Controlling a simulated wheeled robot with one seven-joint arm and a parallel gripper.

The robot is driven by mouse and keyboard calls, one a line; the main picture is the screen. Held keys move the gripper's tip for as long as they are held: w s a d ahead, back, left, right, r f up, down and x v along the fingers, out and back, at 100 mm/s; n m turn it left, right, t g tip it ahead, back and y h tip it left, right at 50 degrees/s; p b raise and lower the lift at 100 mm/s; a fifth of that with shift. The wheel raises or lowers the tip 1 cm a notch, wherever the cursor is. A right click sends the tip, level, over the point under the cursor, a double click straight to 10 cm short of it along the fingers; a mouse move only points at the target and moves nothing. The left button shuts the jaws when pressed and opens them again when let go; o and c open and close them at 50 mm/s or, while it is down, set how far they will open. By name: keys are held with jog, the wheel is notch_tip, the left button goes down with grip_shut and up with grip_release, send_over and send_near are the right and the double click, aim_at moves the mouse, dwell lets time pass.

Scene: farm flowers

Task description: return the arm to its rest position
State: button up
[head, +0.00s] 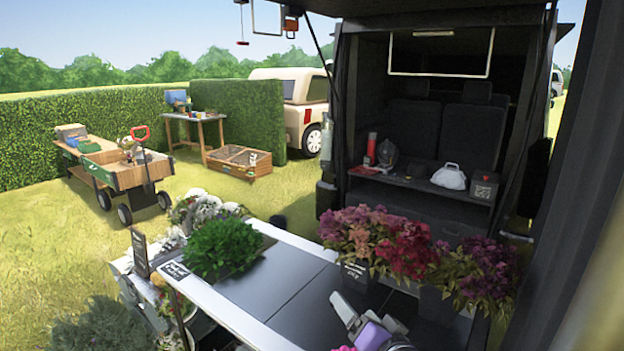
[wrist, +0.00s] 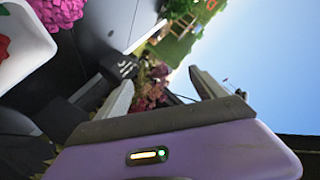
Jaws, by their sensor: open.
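My gripper (head: 367,309) is low in the head view, above the near part of the dark table (head: 283,290). Its purple housing and pale grey fingers show, with a little pink beside it at the bottom edge. In the wrist view my gripper (wrist: 160,78) has its two fingers spread wide apart with nothing held between them. Most of my arm is out of the picture.
Purple and red flowers (head: 405,246) stand in dark pots at the table's right side. A leafy green plant (head: 222,248) stands at the left end by a small sign (head: 176,270). The wrist view shows pink flowers (wrist: 58,10) and a white container (wrist: 40,48). The table's middle is clear.

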jog(key=s+d+f+n+h, duration=0.1)
jog(key=s+d, duration=0.2)
jog(key=s, duration=1.3)
jog(key=s+d+f+n+h, duration=0.2)
jog(key=s+d, duration=0.2)
jog(key=s, duration=1.2)
jog(key=s+d+f+n+h, duration=0.1)
jog(key=s+d+f, duration=0.1)
jog(key=s, duration=1.4)
jog(key=shift+s+d+h, duration=0.4)
jog(key=shift+d, duration=0.5)
